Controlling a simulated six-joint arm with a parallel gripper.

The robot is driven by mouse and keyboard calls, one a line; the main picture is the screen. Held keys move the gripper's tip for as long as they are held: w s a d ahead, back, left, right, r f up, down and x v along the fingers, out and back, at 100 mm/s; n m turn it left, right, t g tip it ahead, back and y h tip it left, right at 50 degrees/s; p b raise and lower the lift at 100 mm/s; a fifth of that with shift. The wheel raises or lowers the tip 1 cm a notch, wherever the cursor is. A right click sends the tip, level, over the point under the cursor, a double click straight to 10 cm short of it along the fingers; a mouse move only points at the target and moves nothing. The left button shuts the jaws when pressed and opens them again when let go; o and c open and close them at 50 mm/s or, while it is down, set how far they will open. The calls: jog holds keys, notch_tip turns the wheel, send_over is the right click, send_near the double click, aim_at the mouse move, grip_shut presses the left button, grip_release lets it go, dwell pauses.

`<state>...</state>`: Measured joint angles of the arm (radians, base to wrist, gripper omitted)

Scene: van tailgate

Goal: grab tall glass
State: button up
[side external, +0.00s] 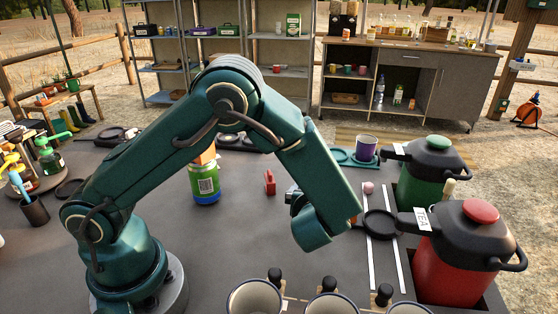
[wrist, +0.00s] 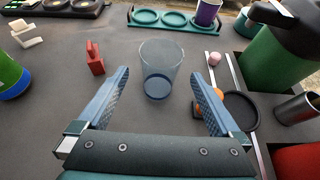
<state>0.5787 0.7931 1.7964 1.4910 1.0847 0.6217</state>
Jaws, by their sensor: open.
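The tall glass (wrist: 158,68) is clear with a bluish base and stands upright on the dark grey table in the wrist view. My gripper (wrist: 160,76) is open, with its two blue fingers to the left and right of the glass in the picture. The glass appears a little beyond the fingertips; I cannot tell the exact gap. Nothing is held. In the side external view my arm hides the glass and most of the gripper.
A small red object (wrist: 95,58) stands left of the glass. A black round dish (wrist: 240,110) and pink piece (wrist: 214,59) lie right. A purple cup (wrist: 207,12) is on the teal tray (wrist: 150,24) behind. Green (side external: 432,170) and red (side external: 460,255) jugs stand right.

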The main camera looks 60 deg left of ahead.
jog(key=shift+w+f, duration=0.1)
jog(key=shift+f, duration=0.25)
jog(key=shift+x, duration=2.5)
jog(key=shift+c, duration=0.3)
jog(key=c, duration=1.4)
jog(key=shift+o, duration=0.2)
jog(key=shift+r, duration=0.2)
